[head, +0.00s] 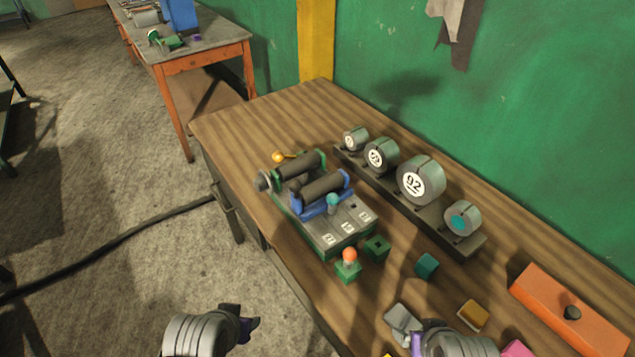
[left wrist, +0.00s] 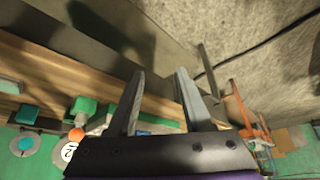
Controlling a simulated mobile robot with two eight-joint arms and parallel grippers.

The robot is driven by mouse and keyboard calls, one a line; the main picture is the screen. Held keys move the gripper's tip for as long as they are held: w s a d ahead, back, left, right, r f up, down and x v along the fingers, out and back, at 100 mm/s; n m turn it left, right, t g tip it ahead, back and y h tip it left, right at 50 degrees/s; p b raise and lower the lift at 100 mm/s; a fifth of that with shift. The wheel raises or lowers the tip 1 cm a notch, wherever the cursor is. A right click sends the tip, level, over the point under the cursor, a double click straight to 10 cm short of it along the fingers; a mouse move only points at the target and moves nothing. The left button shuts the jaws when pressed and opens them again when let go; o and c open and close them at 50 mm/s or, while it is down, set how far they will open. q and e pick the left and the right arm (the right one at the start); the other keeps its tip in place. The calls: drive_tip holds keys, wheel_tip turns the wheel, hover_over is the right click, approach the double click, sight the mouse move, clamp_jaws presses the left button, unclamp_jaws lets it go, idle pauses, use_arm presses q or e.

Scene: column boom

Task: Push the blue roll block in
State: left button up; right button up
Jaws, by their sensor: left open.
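The blue roll block (head: 326,205) carries a dark roller (head: 322,187) and sits on a green-based machine (head: 327,242) on the wooden bench. A teal ball knob (head: 333,201) stands at its front. A second dark roller lies behind it in a green block (head: 279,173). A gap shows between the rollers. My left gripper (head: 248,322) is off the bench's left edge, low in the head view and well apart from the block. In the left wrist view its fingers (left wrist: 160,74) are open and empty. My right gripper (head: 418,338) is partly cut off at the bottom; its fingers are unclear.
An orange-red ball knob (head: 349,255) stands on a green block at the machine's near end. Several numbered grey rolls (head: 420,180) stand on a dark rack behind. Loose blocks and an orange box (head: 570,308) lie to the right. The bench's left end is mostly clear.

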use_arm(q)
drive_tip(key=shift+o, duration=0.2)
drive_tip(key=shift+o, duration=1.1)
drive_tip(key=shift+d, duration=0.1)
drive_tip(key=shift+o, duration=0.4)
drive_tip(key=w+d+n+h, duration=0.3)
drive_tip(key=w+d+n, duration=0.1)
drive_tip(key=n, duration=0.2)
drive_tip(key=shift+w+r, duration=0.25)
drive_tip(key=shift+w, duration=0.15)
use_arm(e)
drive_tip(key=shift+s+f, duration=0.1)
drive_tip(key=shift+f, duration=0.25)
use_arm(q)
drive_tip(key=n+t+h, duration=0.8)
drive_tip(key=n+t, duration=0.1)
drive_tip(key=n, duration=1.6)
approach(304, 188)
drive_tip(key=r, duration=0.3)
drive_tip(key=shift+s+a+r+b, duration=0.2)
drive_tip(key=shift+s+r+b, duration=0.1)
drive_tip(key=p+x, duration=0.1)
drive_tip(key=x, duration=0.9)
drive_tip(key=shift+w+d+p, duration=0.2)
drive_tip(key=shift+d+p, duration=0.05)
drive_tip(key=shift+p, duration=0.05)
use_arm(e)
drive_tip(key=shift+w+r, duration=0.3)
drive_tip(key=shift+r, duration=0.65)
